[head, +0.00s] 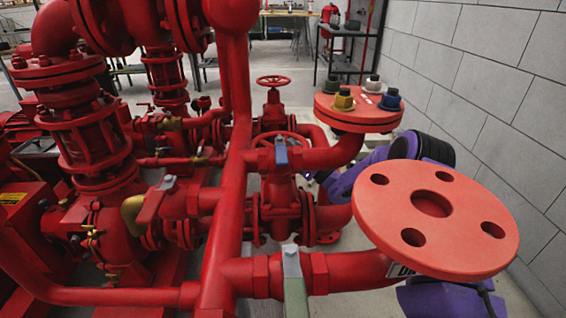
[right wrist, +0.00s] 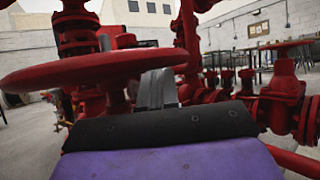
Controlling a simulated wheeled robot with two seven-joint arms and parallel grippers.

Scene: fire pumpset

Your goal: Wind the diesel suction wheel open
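A red handwheel (head: 280,141) sits low among the pipes in the head view, partly behind a pipe and a blue lever. Its rim appears large and close in the right wrist view, where the handwheel (right wrist: 75,72) fills the left and middle. My right gripper's grey fingers (right wrist: 155,90) are at the right part of this rim, overlapping it in the picture. I cannot tell whether they touch or grip it. In the head view my purple right arm reaches in from the right behind flanges, and its fingertips are hidden. My left gripper is out of view.
A large red flange (head: 435,215) stands in front of my right arm. A second flange (head: 358,112) carries several coloured nuts. A smaller handwheel (head: 273,81) stands farther back. Another red valve (right wrist: 284,95) is at right in the wrist view. A block wall (head: 490,85) bounds the right side.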

